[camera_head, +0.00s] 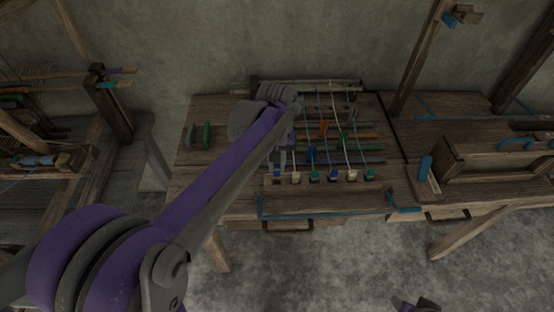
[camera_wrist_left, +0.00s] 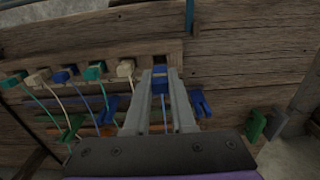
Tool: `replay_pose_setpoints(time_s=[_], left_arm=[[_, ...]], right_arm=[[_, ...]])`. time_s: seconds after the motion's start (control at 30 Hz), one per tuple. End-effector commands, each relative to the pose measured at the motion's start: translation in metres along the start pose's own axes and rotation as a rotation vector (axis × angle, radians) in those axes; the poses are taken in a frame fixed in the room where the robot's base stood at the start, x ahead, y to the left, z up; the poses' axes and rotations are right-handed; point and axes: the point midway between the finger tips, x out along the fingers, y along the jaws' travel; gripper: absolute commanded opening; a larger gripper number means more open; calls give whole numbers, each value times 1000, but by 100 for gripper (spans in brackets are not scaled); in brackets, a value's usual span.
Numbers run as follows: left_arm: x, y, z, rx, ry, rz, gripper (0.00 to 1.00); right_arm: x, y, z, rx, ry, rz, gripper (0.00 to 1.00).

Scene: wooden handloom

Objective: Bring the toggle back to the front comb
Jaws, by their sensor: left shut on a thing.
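My left gripper (camera_head: 278,163) reaches down over the left end of the front comb (camera_head: 325,182). In the left wrist view its two grey fingers (camera_wrist_left: 160,84) are shut on a blue toggle (camera_wrist_left: 160,82), with a blue cord running back from it between the fingers. The toggle is just in front of a dark empty slot (camera_wrist_left: 160,59) at the end of the front comb (camera_wrist_left: 146,50); I cannot tell whether they touch. A cream toggle (camera_wrist_left: 125,68) sits beside that slot, then several teal, blue and cream toggles follow in a row.
Stretched cords run from the row to the back rail (camera_head: 330,86), above coloured bars. A green piece (camera_head: 207,135) and a grey piece stand at the table's left. A blue forked piece (camera_wrist_left: 200,103) lies beside my fingers. A wooden box frame (camera_head: 495,160) stands right.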

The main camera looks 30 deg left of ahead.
Motion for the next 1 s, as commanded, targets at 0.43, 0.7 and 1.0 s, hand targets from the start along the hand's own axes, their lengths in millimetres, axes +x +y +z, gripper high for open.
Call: replay_pose_setpoints(time_s=[0.43,0.7,1.0], left_arm=[[17,0,0,0,1,1,0],[26,0,0,0,0,0,0],[44,0,0,0,0,0,0]], right_arm=[[11,0,7,0,-4,0,50],[16,0,10,0,-6,0,50],[26,0,16,0,-10,0,50]])
